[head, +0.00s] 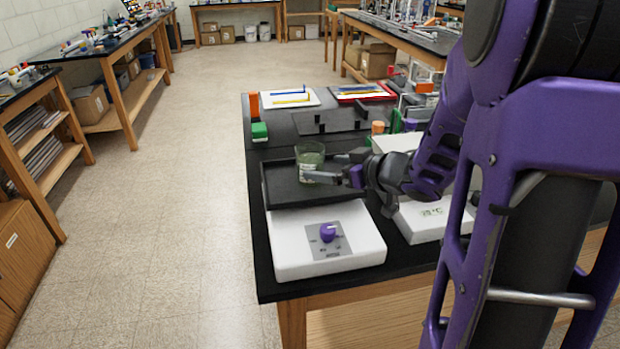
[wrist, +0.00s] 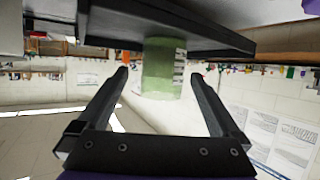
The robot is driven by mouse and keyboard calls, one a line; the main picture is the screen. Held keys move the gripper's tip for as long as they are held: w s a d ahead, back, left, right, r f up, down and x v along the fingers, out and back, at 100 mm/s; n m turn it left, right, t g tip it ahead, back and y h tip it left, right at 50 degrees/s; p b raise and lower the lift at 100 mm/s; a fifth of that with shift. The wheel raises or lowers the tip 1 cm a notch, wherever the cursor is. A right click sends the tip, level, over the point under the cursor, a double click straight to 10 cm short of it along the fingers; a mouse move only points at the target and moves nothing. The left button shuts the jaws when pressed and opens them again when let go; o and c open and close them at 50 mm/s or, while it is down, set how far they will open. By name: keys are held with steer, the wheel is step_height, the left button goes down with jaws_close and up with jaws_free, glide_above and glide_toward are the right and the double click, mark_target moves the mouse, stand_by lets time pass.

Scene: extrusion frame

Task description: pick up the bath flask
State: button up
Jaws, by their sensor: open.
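The bath flask (head: 309,154) is a clear glass vessel with a greenish tint, standing upright on the black top plate (head: 285,190) of a white heater. In the wrist view the flask (wrist: 162,70) is a green cylinder with white graduation marks. It appears against the dark plate's edge, as this view is upside down. My gripper (head: 326,167) reaches in from the right, low over the plate and close to the flask. In the wrist view my gripper (wrist: 160,76) is open, with the flask between the lines of its fingers. Contact is not visible.
The heater's white front (head: 330,248) has a purple knob (head: 327,232). A white device with a display (head: 432,212) stands to the right. Behind are a green block (head: 259,131), an orange block (head: 254,105) and a white tray (head: 290,98). Open floor lies left of the bench.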

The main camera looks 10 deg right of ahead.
mark_target(320, 168)
steer(key=shift+w+a+f, duration=0.25)
steer(key=shift+w, duration=0.2)
steer(key=b+x, duration=0.1)
steer(key=x, duration=0.1)
steer(key=b+x, duration=0.2)
steer(key=shift+s+a+b, duration=0.2)
steer(key=shift+a+b, duration=0.05)
steer(key=shift+b, duration=0.05)
steer(key=shift+w+a, duration=0.3)
steer(key=shift+w, duration=0.25)
steer(key=shift+c, duration=0.2)
steer(key=c, duration=1.5)
steer(key=shift+r, duration=0.15)
